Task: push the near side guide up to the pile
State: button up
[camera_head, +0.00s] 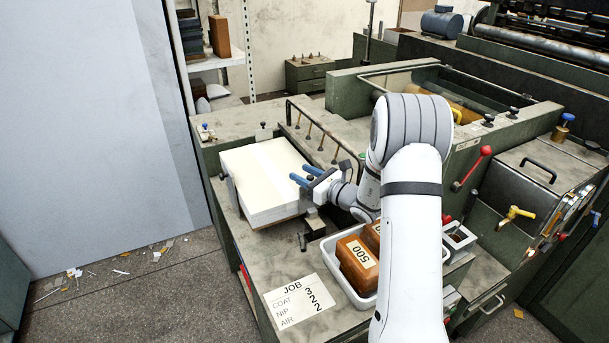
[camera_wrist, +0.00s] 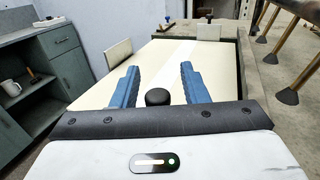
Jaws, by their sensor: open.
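The pile of white board (camera_head: 262,190) stands on the feeder, with its pale top also filling the middle of the wrist view (camera_wrist: 150,58). The near side guide (camera_head: 315,222) is a small metal piece at the pile's near side, partly hidden under my gripper. A black round knob (camera_wrist: 157,97), which looks like part of this guide, shows between my fingers in the wrist view. My gripper (camera_head: 300,174) is open, its blue fingers (camera_wrist: 159,68) pointing over the pile's near edge. Any gap between guide and pile is hard to judge.
A far guide plate (camera_wrist: 208,32) and a left plate (camera_wrist: 118,55) stand around the pile. A white tray (camera_head: 330,262) with brown blocks (camera_head: 357,262) sits close under my arm. A job card (camera_head: 300,298) lies in front.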

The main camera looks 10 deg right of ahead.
jog(key=v, duration=0.7)
jog(key=shift+s+d+b, duration=0.25)
jog(key=shift+s+b, duration=0.1)
jog(key=shift+b, duration=0.1)
jog(key=shift+s+a+r, duration=0.1)
jog(key=shift+a+r, duration=0.1)
jog(key=shift+a, duration=0.05)
jog(key=s+a+r+n+g+p, duration=0.1)
jog(key=s+a+r+n+g, duration=0.2)
jog(key=s+a+n+g, duration=0.45)
jog(key=s+a+r+n+g, duration=0.2)
jog(key=s+a+n+g, duration=0.35)
jog(key=s+n, duration=0.35)
jog(key=s+d+r+n+h+p, duration=0.1)
jog(key=s+d+n+h, duration=0.3)
jog(key=s+n+h, duration=0.1)
jog(key=s+d+r+n+t+h+p, duration=0.1)
jog(key=s+d+n+h, duration=0.3)
jog(key=s, duration=0.6)
jog(key=r+n+h, duration=0.1)
jog(key=n+h, duration=0.1)
jog(key=n, duration=0.1)
jog(key=shift+r, duration=0.2)
